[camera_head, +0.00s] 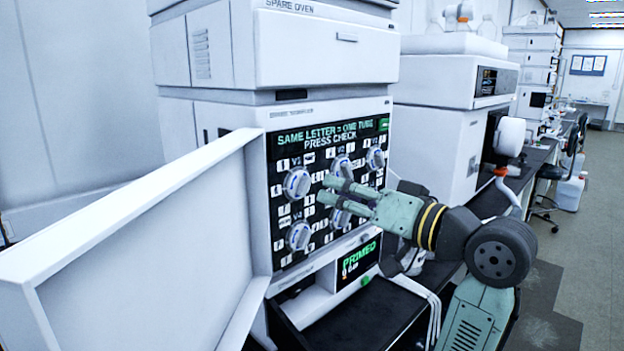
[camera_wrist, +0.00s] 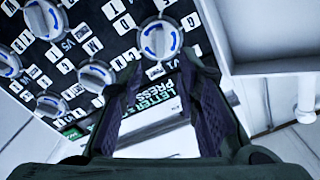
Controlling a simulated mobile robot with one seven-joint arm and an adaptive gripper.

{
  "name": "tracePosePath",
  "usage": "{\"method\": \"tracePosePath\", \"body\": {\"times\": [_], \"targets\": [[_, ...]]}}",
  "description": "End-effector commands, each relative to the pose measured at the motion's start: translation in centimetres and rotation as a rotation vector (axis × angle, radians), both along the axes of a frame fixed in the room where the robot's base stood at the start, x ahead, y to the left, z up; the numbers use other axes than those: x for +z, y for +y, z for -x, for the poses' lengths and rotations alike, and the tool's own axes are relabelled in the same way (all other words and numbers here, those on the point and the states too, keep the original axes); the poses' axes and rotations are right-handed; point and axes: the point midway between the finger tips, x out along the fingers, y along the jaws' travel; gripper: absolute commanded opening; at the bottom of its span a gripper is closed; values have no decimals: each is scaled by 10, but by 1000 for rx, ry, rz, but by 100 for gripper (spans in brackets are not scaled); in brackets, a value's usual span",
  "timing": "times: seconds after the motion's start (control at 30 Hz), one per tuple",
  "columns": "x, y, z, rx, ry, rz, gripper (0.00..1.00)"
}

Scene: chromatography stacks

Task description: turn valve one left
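Valve one (camera_head: 297,183), a round pale knob with a blue mark, is at the upper left of the black panel (camera_head: 318,158) in the head view. It also shows at the top centre of the wrist view (camera_wrist: 160,38), beside a V1 label. My gripper (camera_head: 325,189) is right of valve one in the head view, pointing toward the panel. In the wrist view my gripper (camera_wrist: 163,80) has its two dark fingers wide apart with nothing between them. The knob lies beyond the fingertips, and I see no contact.
Other knobs are close by: V2 (camera_head: 342,167), V3 (camera_head: 375,158) and a lower left knob (camera_head: 298,236). An open white door (camera_head: 150,240) stands left of the panel. A small screen (camera_head: 358,262) reading PRIMED sits below, above a black surface (camera_head: 365,320).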

Motion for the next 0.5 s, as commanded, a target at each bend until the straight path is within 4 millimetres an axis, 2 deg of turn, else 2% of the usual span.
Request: {"method": "tracePosePath", "body": {"times": [0.2, 0.5], "targets": [[2, 30, -29, 2, 3, 0, 30], [0, 46, -46, 0, 0, 0, 30]]}}
